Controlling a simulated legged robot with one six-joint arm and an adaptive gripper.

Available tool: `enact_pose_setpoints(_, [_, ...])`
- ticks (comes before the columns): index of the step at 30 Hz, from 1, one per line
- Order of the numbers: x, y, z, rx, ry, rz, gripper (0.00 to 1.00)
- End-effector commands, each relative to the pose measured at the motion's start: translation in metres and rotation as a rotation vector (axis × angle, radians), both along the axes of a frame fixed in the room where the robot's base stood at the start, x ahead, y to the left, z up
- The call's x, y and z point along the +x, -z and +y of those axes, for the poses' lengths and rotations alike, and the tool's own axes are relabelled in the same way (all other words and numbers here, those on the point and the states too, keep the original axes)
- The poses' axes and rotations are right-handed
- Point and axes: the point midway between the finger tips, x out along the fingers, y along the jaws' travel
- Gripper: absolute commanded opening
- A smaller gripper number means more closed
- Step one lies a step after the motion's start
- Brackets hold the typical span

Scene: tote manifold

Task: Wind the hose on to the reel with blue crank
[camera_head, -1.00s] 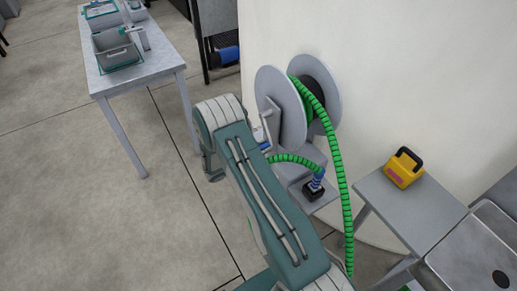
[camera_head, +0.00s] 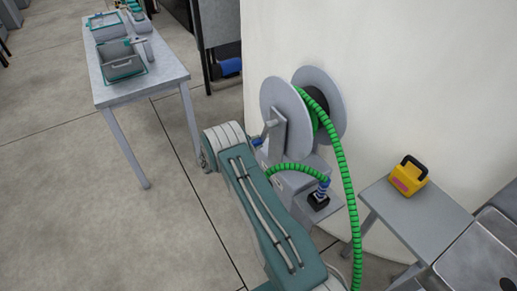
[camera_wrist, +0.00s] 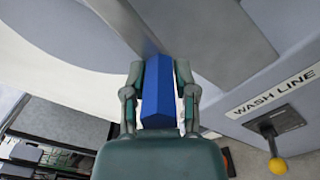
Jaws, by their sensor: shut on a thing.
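The grey reel (camera_head: 279,105) stands against the pale curved wall, with some green hose (camera_head: 336,150) around its core. The hose runs from the reel down to the floor at right, and a short green length loops to a blue fitting (camera_head: 323,187) beside the reel base. My gripper (camera_wrist: 158,72) is shut on the blue crank handle (camera_wrist: 158,100), one finger on each side. In the head view, only a little blue of the handle shows (camera_head: 257,141), beyond my arm. The grey crank arm (camera_wrist: 140,25) joins the handle near the reel face.
A small table (camera_head: 418,216) with a yellow box (camera_head: 408,178) stands at right. A table (camera_head: 150,84) with grey bins is at left. Open floor lies between.

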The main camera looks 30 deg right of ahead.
Motion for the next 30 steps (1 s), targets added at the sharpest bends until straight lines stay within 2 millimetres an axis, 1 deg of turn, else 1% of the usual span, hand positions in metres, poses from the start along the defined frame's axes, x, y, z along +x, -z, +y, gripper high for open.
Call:
enact_pose_setpoints(1, [0.003, 0.001, -0.006, 0.005, 0.008, -0.043, 0.0])
enact_pose_setpoints(8, [0.023, -0.008, -0.005, 0.015, 0.008, -0.259, 0.0])
enact_pose_setpoints(14, [0.039, -0.02, -0.005, 0.023, 0.007, -0.448, 0.0])
enact_pose_setpoints(23, [0.057, -0.044, -0.004, 0.033, 0.005, -0.731, 0.0])
enact_pose_setpoints(30, [0.067, -0.067, -0.004, 0.04, 0.004, -0.961, 0.0])
